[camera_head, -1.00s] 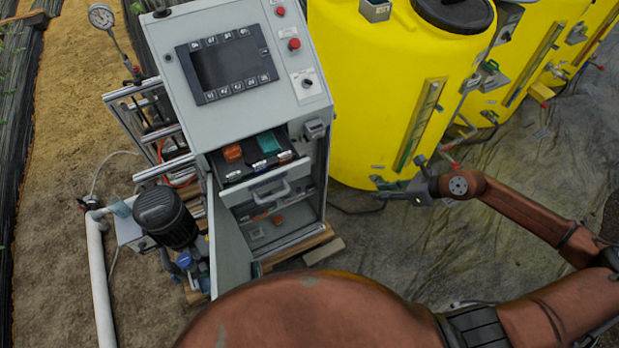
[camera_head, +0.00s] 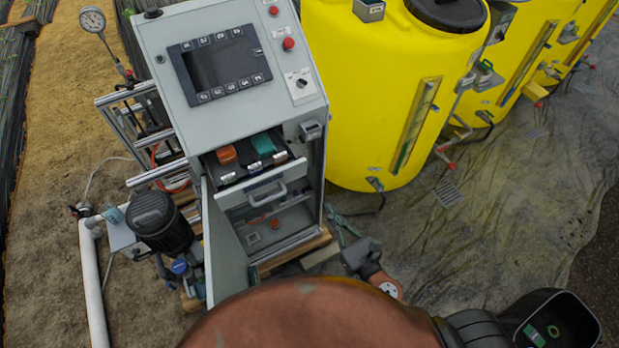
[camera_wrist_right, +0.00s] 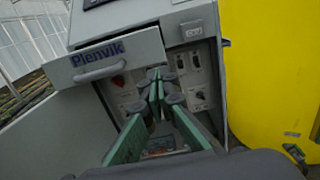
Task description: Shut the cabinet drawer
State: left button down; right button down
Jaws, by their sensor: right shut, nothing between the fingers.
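The cabinet drawer (camera_head: 264,185) is pulled out of the grey cabinet (camera_head: 215,120), with orange, green and dark items inside. Its front with the bar handle (camera_head: 267,196) faces me. In the right wrist view the drawer front (camera_wrist_right: 120,60) shows at upper left, labelled "Plenvik". My right gripper (camera_head: 340,222) is low, just right of the open cabinet compartment, below and to the right of the drawer. In the right wrist view its green fingers (camera_wrist_right: 157,90) are together and empty, right of and below the drawer handle (camera_wrist_right: 100,72). My left gripper is not in view.
The cabinet door (camera_head: 226,245) hangs open at left below the drawer. A pump motor (camera_head: 160,222) and white pipe (camera_head: 96,280) stand left of it. Yellow tanks (camera_head: 370,100) stand at right. The tarp-covered ground (camera_head: 480,220) right of the cabinet is largely clear.

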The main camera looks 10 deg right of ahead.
aim_at(305, 171)
jog(key=p+x, duration=0.3)
jog(key=x, duration=1)
jog(key=shift+w+a, duration=0.2)
jog(key=shift+w, duration=0.1)
